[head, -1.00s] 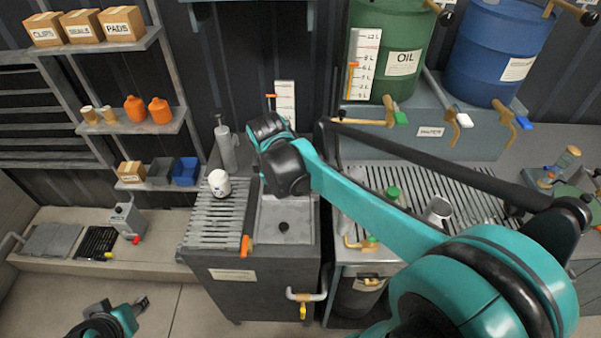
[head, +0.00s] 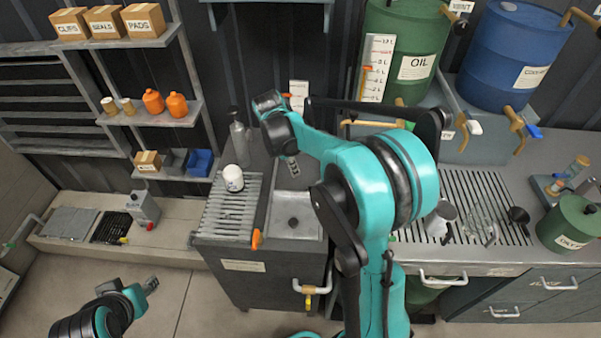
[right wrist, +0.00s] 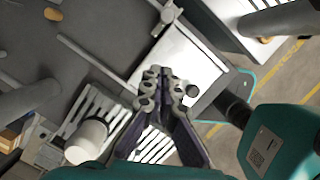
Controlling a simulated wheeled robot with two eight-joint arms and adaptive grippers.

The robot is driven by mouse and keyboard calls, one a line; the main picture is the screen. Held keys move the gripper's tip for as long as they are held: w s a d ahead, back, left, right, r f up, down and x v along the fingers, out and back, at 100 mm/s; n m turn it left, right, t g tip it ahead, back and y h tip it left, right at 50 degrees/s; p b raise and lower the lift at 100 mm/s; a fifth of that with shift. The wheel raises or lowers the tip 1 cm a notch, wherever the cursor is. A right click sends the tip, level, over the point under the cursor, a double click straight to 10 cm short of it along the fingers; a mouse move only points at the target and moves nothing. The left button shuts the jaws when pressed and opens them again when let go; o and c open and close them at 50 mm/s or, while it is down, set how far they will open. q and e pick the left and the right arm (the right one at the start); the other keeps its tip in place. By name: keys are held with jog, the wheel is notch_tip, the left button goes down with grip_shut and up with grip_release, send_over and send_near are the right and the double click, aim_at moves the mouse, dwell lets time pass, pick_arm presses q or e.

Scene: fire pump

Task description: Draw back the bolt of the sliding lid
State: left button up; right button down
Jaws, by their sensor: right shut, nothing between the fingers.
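A pale metal panel with a black knob (head: 293,222), which looks like the sliding lid, lies in the top of the dark cabinet (head: 245,283). It shows in the right wrist view as a bright plate (right wrist: 190,65). An orange handle (head: 257,239) sits at the cabinet's front edge beside it; I cannot tell whether this is the bolt. My right gripper (head: 294,169) is above the back of the panel, fingers together and empty; it also shows in the right wrist view (right wrist: 165,76). My left gripper (head: 150,284) hangs low at the left, away from the cabinet.
A white canister (head: 233,178) stands on the slatted rack (head: 228,211) left of the panel. A grey pump-like bottle (head: 239,138) stands behind. A slatted counter (head: 470,200) lies to the right.

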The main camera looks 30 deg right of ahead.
jog(key=b, duration=0.3)
send_near(314, 190)
jog(key=a+f, duration=0.1)
jog(key=f, duration=0.2)
jog(key=a+f, duration=0.1)
jog(key=shift+w+a+f, duration=0.1)
jog(key=shift+a+f, duration=0.05)
jog(key=shift+a, duration=0.2)
jog(key=d, duration=0.2)
jog(key=shift+d, duration=0.8)
jog(key=s+d, duration=0.2)
jog(key=d, duration=0.1)
jog(key=s+d, duration=0.1)
jog(key=shift+s+d, duration=0.1)
jog(key=shift+d, duration=0.25)
